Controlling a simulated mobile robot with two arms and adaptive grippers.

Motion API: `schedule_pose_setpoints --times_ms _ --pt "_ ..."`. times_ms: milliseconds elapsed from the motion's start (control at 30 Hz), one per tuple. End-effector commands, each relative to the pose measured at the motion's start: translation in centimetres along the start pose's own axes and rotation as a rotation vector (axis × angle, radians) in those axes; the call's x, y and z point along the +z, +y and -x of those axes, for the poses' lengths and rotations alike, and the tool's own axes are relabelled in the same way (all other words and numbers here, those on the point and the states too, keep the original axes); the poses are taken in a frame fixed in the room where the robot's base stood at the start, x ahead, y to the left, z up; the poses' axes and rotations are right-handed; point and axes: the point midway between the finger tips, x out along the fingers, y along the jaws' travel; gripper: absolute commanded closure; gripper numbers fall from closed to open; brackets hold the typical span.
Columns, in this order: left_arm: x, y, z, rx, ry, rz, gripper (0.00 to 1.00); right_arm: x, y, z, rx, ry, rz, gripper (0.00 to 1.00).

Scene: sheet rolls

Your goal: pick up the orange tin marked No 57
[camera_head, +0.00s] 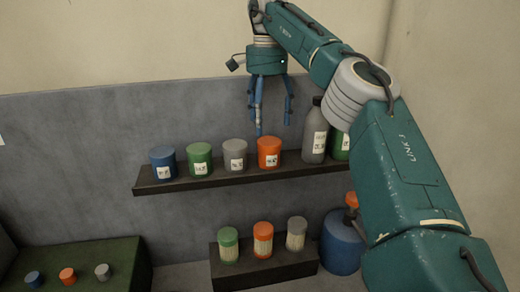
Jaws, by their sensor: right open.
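An orange tin (270,146) with a white label stands upright on the dark wall shelf (215,180). The label is too small to read, so I cannot tell whether it says No 57. My right gripper (269,115) hangs fingers down above the orange tin. It is open and empty, and one blue finger reaches down close to the tin's top; I cannot tell if it touches. My left gripper is not in view.
Blue (163,157), green (199,157) and grey (234,150) tins stand to its left. A grey bottle (313,140) stands to its right, beside a partly hidden green container (338,146). Below are orange-, green- and grey-lidded jars on a dark block (265,275) and a blue jug (342,245).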

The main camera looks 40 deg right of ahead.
Motion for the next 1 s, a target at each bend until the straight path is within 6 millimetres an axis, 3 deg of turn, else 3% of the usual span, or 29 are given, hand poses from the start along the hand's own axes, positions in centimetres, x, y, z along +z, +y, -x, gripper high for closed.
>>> schedule_pose_setpoints --times_ms 100,367,700,1000 --pt "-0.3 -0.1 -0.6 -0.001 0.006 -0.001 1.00 -0.1 0.1 -2.3 0.002 -0.002 0.001 0.25" --pt "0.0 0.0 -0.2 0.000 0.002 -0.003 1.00 0.0 0.0 -4.7 0.000 -0.002 -0.001 0.25" --pt "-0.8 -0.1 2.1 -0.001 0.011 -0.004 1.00 -0.4 -0.1 -9.0 0.002 -0.001 -0.001 0.25" --pt "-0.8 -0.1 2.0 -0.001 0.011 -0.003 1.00 -0.3 -0.1 -9.9 -0.001 -0.003 -0.002 0.25"
